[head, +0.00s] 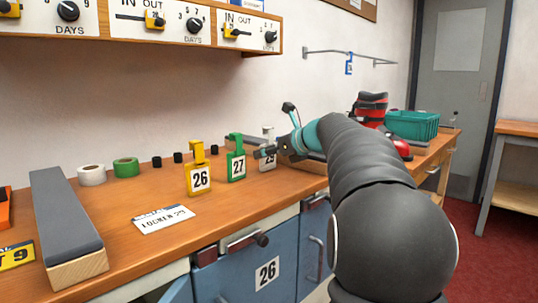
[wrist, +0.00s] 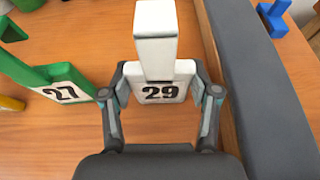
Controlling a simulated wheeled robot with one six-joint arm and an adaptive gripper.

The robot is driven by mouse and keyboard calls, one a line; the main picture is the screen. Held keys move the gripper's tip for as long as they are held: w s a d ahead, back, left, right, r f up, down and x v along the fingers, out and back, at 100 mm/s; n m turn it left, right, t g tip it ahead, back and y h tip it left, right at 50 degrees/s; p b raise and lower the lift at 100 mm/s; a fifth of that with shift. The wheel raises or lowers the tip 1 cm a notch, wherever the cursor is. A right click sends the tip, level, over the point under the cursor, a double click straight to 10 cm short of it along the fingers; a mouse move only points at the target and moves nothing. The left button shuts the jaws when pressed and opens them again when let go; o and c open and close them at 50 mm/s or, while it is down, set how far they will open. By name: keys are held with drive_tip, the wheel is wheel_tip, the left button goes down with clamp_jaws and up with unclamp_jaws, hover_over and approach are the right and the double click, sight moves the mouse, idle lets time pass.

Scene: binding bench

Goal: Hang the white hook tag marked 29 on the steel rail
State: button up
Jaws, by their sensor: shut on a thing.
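The white hook tag marked 29 (wrist: 163,92) stands upright between the fingers of my gripper (wrist: 161,84) in the wrist view. The fingers press on its two side edges, and its hook rises toward the camera. In the head view the white tag (head: 268,163) is at the bench, partly hidden by my gripper (head: 268,152); I cannot tell whether its foot touches the wood. The steel rail (head: 335,53) is on the wall at the back, with a blue hook tag (head: 349,64) hanging on it.
A green tag marked 27 (head: 236,167) stands close left of the white tag, and a yellow tag marked 26 (head: 199,180) further left. A long grey-topped block (wrist: 262,90) lies close on the right in the wrist view. A teal basket (head: 412,125) and a red object (head: 372,106) stand further back.

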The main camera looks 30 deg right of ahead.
drive_tip(key=o, duration=1)
drive_tip(key=shift+f, duration=0.1)
drive_tip(key=shift+r, duration=0.25)
drive_tip(key=v, duration=1.2)
drive_tip(key=shift+f, duration=0.15)
